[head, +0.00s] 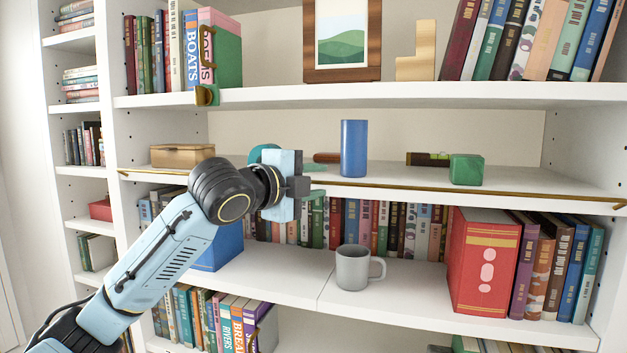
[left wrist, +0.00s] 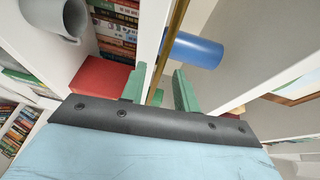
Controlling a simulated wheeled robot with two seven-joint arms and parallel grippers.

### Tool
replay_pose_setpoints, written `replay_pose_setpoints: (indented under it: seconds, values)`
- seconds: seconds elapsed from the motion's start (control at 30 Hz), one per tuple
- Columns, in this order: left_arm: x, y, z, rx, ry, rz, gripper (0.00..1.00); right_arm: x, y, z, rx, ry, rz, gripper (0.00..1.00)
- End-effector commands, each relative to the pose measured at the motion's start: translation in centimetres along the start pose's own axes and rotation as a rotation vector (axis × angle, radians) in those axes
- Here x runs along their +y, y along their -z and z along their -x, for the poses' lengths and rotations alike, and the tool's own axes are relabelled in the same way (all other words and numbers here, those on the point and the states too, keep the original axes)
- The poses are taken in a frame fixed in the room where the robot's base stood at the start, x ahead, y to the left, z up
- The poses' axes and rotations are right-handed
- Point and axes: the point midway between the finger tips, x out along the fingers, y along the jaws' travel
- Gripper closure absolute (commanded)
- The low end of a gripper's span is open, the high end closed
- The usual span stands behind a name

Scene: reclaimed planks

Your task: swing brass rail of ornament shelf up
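The brass rail (head: 450,193) is a long thin bar along the front edge of the ornament shelf (head: 400,175), low and nearly level with the board. It also shows in the left wrist view (left wrist: 176,32), running down between the fingers. My left gripper (head: 318,181) is at the shelf's front edge, near the middle of the rail. Its green fingers (left wrist: 160,88) are apart, one on each side of the rail, with gaps showing. Whether either finger touches the rail is hard to tell. My right gripper is not in view.
On the ornament shelf stand a blue cylinder (head: 353,148), a green block (head: 466,169), a level-like bar (head: 427,159) and a tan box (head: 182,155). A grey mug (head: 353,268) and a red box (head: 482,262) are on the shelf below. The upper shelf (head: 400,95) overhangs.

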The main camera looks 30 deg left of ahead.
Motion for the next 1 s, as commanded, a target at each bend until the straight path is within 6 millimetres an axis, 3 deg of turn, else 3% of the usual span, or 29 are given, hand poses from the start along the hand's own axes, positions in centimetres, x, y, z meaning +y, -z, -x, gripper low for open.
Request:
replay_pose_setpoints:
  seconds: [0.03, 0.23, 0.77, 1.0]
  values:
    - [0.0, 0.0, 0.0, 0.000, 0.000, 0.000, 0.73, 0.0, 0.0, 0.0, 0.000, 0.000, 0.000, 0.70]
    - [-0.1, 0.0, 0.1, 0.000, 0.001, 0.001, 0.99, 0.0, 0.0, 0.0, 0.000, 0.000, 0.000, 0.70]
    - [-0.5, -0.1, 0.1, -0.001, 0.003, 0.003, 1.00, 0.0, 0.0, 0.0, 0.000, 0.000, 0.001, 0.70]
    - [-1.3, -0.3, -0.1, -0.003, -0.105, 0.050, 1.00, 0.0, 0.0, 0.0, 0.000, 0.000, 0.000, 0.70]
